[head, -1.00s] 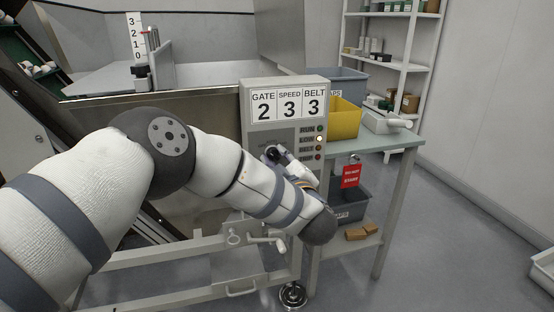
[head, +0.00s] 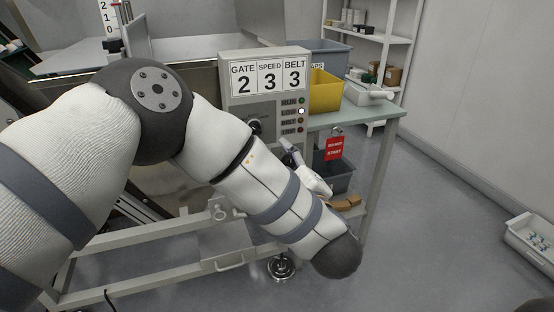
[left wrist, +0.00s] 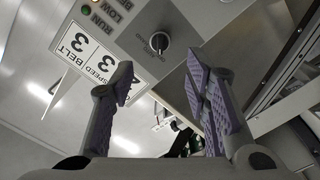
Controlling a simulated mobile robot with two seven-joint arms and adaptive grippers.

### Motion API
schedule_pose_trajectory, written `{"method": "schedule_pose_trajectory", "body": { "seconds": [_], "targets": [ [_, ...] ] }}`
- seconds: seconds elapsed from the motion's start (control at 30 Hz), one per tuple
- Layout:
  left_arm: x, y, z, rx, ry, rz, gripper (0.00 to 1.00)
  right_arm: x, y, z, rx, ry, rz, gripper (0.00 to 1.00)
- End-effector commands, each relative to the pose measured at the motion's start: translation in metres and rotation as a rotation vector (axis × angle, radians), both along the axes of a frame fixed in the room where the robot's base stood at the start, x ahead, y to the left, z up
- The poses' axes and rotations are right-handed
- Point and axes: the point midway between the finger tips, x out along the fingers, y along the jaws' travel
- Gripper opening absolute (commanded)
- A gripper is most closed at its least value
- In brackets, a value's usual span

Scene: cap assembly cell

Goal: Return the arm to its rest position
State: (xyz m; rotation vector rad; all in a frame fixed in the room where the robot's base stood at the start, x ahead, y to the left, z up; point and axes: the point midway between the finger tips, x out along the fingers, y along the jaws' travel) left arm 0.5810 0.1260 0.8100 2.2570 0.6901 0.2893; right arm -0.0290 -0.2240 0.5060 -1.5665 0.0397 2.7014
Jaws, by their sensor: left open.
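My left arm crosses the head view from the left, with its elbow bent. My left gripper (head: 287,144) shows only in part behind the forearm, to the lower right of the control panel's dial. In the left wrist view the gripper (left wrist: 159,68) is open, with its two purple-padded fingers apart and nothing between them. The dark round dial (head: 257,125) on the panel stands clear of the fingers. It also shows upside down beyond the fingertips in the left wrist view (left wrist: 159,42). My right gripper is not in view.
The control panel (head: 235,107) reads gate 2, speed 3, belt 3, with one lamp lit. A side table (head: 375,113) holds a yellow bin (head: 323,92) and a grey bin (head: 320,55). A red tag (head: 335,149) hangs there. Open floor lies to the right.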

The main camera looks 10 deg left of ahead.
Motion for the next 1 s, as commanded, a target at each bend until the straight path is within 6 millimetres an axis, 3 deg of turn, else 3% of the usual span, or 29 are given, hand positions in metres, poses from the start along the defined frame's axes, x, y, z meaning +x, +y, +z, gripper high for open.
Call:
{"method": "schedule_pose_trajectory", "body": {
  "seconds": [0.37,0.47,0.5,0.57,0.63,0.73,0.87,0.9,1.0],
  "targets": [
    [-0.005,-0.003,-0.006,0.009,0.025,-0.025,0.43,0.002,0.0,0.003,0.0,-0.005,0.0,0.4],
    [-0.019,-0.007,-0.05,0.064,0.185,-0.176,0.43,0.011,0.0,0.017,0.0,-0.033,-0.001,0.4],
    [-0.033,-0.008,-0.077,0.093,0.293,-0.268,0.43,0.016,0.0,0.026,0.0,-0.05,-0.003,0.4],
    [-0.067,-0.008,-0.122,0.131,0.478,-0.413,0.43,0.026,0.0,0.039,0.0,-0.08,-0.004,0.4],
    [-0.119,-0.001,-0.166,0.157,0.691,-0.557,0.43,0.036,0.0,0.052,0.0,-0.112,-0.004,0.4],
    [-0.207,0.016,-0.209,0.17,0.984,-0.728,0.43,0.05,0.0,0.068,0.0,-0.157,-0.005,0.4],
    [-0.33,0.047,-0.227,0.147,1.338,-0.901,0.43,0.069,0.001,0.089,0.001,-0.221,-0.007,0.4],
    [-0.366,0.056,-0.225,0.133,1.435,-0.943,0.43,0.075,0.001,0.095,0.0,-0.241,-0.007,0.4],
    [-0.44,0.077,-0.212,0.09,1.639,-1.023,0.43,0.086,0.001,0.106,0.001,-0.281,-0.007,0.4]
  ]
}}
